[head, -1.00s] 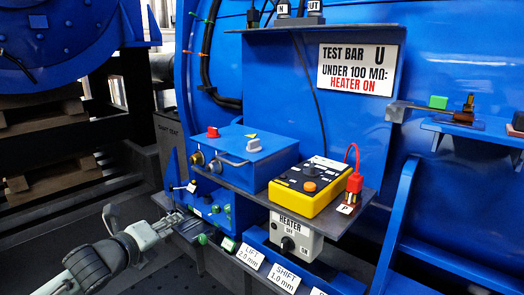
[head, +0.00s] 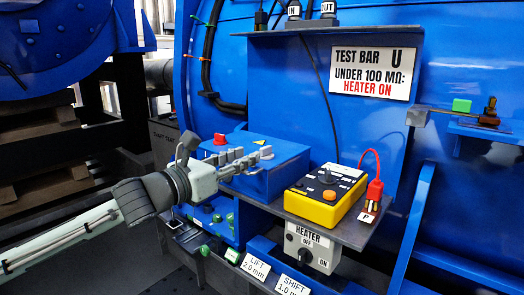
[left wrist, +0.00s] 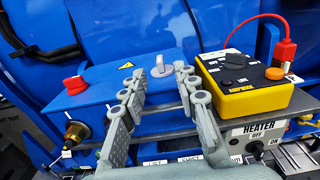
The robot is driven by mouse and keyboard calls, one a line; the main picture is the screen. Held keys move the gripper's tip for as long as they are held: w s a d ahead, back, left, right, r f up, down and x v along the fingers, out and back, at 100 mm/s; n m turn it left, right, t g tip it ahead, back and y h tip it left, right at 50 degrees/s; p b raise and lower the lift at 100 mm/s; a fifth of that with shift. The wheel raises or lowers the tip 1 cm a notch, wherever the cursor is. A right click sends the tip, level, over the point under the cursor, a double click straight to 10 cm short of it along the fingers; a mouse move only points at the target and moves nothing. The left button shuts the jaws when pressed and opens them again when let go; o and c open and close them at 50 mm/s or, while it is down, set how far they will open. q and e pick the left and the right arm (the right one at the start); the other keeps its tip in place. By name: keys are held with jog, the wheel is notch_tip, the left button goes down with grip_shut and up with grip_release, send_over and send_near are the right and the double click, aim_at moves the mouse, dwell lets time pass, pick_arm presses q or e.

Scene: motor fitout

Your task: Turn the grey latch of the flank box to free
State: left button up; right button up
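The blue flank box (head: 285,165) stands on the shelf, with a red knob (head: 220,139) on its top. In the left wrist view the upright grey latch (left wrist: 161,66) stands on the lid, right of a yellow warning triangle (left wrist: 125,66). My left gripper (left wrist: 159,77) is open, with its two fingers apart over the box's front part. The latch shows just beyond the fingertips, between them, and nothing is held. In the head view the left gripper (head: 262,157) reaches over the box from the left, and its fingers hide or blend with the latch. My right gripper is not in view.
A yellow tester (head: 324,196) with a red plug (head: 374,190) stands right of the box. A grey heater switch box (head: 311,247) hangs under the shelf. Brass terminals (left wrist: 76,130) and a front handle bar are close below the fingers. A blue upright panel (head: 300,90) rises behind.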

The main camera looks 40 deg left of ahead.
aim_at(261, 149)
pick_arm(q)
jog(key=w, duration=0.4)
jog(key=shift+w+d, duration=0.2)
jog(key=shift+w, duration=0.85)
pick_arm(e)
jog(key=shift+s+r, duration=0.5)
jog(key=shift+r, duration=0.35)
pick_arm(q)
jog(key=shift+c, duration=0.5)
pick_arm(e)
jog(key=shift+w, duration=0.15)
pick_arm(q)
grip_shut()
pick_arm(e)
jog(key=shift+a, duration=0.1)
